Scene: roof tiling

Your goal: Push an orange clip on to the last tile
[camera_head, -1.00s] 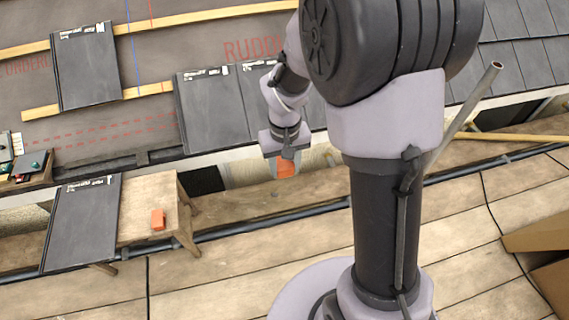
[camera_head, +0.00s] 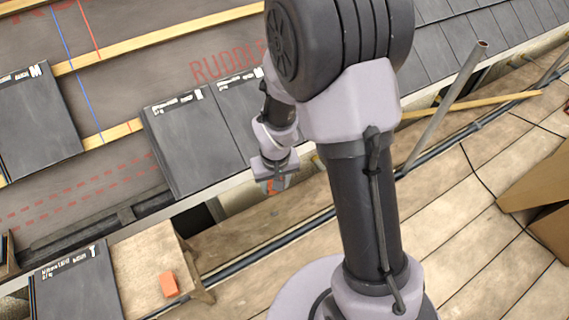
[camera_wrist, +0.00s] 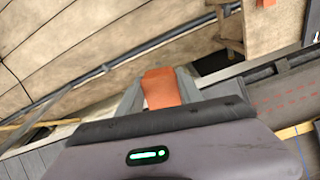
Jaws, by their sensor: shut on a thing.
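My gripper (camera_head: 272,186) is shut on an orange clip (camera_wrist: 161,88), held between two grey fingers in the wrist view. In the head view the gripper hangs beside the roof's lower edge, apart from the tiles. The dark end tile (camera_head: 190,150) of the laid row lies up and left of the gripper, with another tile (camera_head: 240,110) to its right. A second orange clip (camera_head: 169,284) lies on a small wooden table; it also shows at the top of the wrist view (camera_wrist: 265,3).
The wooden table (camera_head: 140,265) also bears a dark tile (camera_head: 75,290). A separate dark tile (camera_head: 35,120) lies on the battens at left. A pole (camera_head: 450,105) and a cardboard box (camera_head: 535,200) stand at right. The plank deck (camera_head: 450,250) is largely clear.

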